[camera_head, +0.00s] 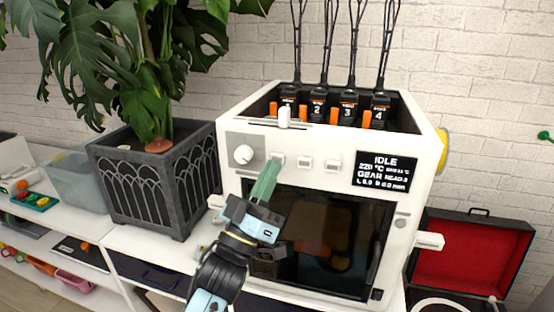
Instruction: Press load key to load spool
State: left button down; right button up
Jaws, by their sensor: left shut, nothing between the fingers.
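A white 3D printer (410,207) stands on the white shelf top, with a dark front window. Its front panel has a white round knob (243,154) and a row of small white square keys, including a middle key (304,163) and a right key (331,165). The display (384,172) reads IDLE, with a temperature and a gear line. My left gripper (272,168) is shut and empty, its green fingertips pointing up at the leftmost key (278,158). The tips overlap that key's lower edge; I cannot tell whether they touch it. The right gripper is not in view.
Numbered black feeder units (348,108) with orange levers sit in the printer's open top. A dark planter (153,190) with a large plant stands to the left. An open red-lined case (468,262) lies to the right. A white handle (429,241) sticks out of the printer's right side.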

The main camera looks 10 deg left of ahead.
pick_arm(q)
jog(key=shift+w, duration=0.35)
jog(key=shift+w, duration=0.35)
dwell(0.6)
jog(key=shift+s, duration=0.1)
jog(key=shift+s+p, duration=0.35)
jog(key=shift+s, duration=0.35)
jog(key=s+p, duration=0.2)
jog(key=s, duration=0.3)
jog(key=shift+a, duration=0.1)
dwell(0.7)
